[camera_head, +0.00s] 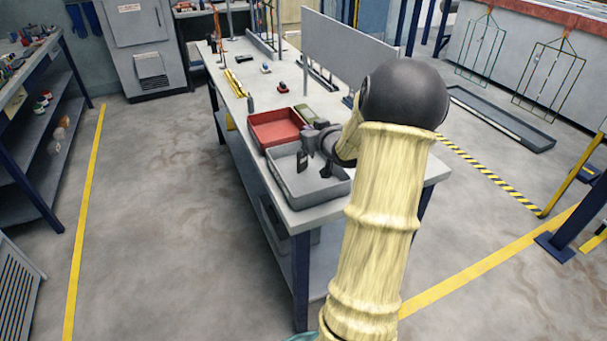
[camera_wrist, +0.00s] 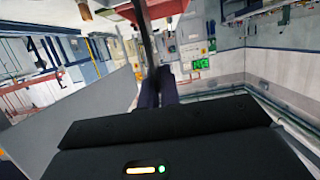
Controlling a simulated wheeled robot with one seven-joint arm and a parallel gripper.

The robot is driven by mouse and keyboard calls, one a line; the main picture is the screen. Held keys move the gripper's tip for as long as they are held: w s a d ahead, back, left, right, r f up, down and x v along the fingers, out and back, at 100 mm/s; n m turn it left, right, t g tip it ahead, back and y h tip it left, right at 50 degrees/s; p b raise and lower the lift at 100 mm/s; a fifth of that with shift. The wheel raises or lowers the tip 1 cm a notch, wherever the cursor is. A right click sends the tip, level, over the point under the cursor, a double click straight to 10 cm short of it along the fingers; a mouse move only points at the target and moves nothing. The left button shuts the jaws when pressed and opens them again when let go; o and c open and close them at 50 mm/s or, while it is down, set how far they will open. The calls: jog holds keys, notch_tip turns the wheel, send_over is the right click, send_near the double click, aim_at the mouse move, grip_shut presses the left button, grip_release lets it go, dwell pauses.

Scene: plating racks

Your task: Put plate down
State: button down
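My gripper (camera_wrist: 159,88) shows in the wrist view with its two dark fingers close together. A thin dark strip, seemingly the plate seen edge-on (camera_wrist: 146,35), runs out from between the fingertips. In the head view my gripper (camera_head: 314,160) hangs over the grey tray (camera_head: 330,192) at the near end of the workbench. Small dark upright pieces show there; I cannot tell plate from finger at this size. Whether anything touches the tray floor is unclear.
A red tray (camera_head: 272,128) stands behind the grey one on the workbench (camera_head: 235,105). A grey upright panel (camera_head: 345,52) stands farther back. Small tools lie along the left side. Open floor (camera_head: 150,200) is left of the bench.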

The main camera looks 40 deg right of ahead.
jog(key=shift+s+a, duration=0.15)
jog(key=shift+s, duration=0.1)
notch_tip(320, 180, down, 6)
jog(key=shift+f, duration=0.1)
jog(key=shift+w+f, duration=0.1)
jog(key=shift+f, duration=1.85)
jog(key=shift+r, duration=0.1)
